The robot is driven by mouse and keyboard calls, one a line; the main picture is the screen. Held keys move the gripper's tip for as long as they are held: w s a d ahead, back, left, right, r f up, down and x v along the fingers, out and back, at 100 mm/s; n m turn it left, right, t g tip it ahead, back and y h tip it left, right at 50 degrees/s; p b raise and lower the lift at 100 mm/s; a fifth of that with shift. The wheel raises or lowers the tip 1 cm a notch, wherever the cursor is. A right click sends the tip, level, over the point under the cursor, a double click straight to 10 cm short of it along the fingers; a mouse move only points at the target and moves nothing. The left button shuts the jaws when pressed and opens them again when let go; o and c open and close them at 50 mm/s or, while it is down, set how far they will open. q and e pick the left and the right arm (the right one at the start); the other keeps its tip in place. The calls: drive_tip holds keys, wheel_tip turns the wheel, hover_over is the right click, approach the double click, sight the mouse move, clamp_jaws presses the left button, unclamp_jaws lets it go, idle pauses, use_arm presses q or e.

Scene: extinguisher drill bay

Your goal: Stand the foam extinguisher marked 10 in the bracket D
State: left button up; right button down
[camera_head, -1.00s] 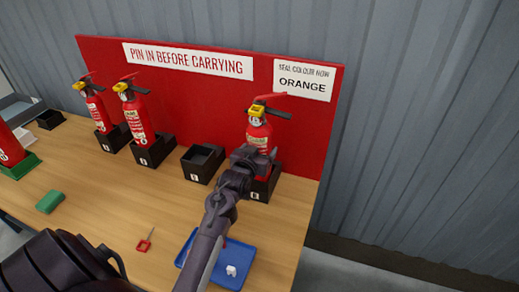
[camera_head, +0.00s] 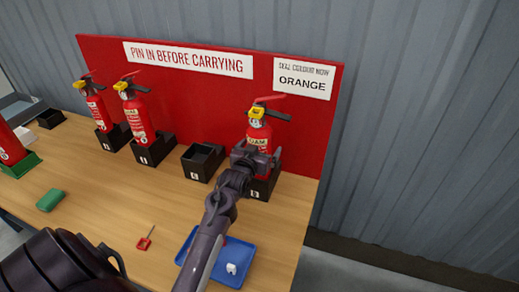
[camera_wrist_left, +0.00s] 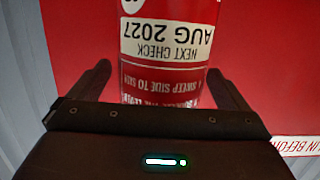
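A red extinguisher (camera_head: 259,131) with a yellow collar and black nozzle stands upright in the rightmost black bracket (camera_head: 258,193). My left gripper (camera_head: 257,158) is at its body; in the left wrist view the open fingers (camera_wrist_left: 158,80) lie either side of the extinguisher (camera_wrist_left: 170,70), whose upside-down label reads NEXT CHECK AUG 2027. A gap shows on one side. An empty bracket (camera_head: 196,172) stands just left of it; its letter is too small to read surely. Two more extinguishers stand in brackets farther left (camera_head: 138,118) (camera_head: 97,108). The number 10 is not legible. My right gripper is not in view.
A red board (camera_head: 200,98) backs the table. At left are an extinguisher (camera_head: 8,148) on a green base (camera_head: 25,167), a small black bracket (camera_head: 51,118) and a green block (camera_head: 50,200). A red tagged pin (camera_head: 144,243) and blue tray (camera_head: 232,280) lie in front.

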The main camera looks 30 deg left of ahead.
use_arm(q)
drive_tip(key=b+v, duration=0.1)
drive_tip(key=v, duration=0.6)
drive_tip(key=shift+s, duration=0.35)
drive_tip(key=shift+f, duration=0.1)
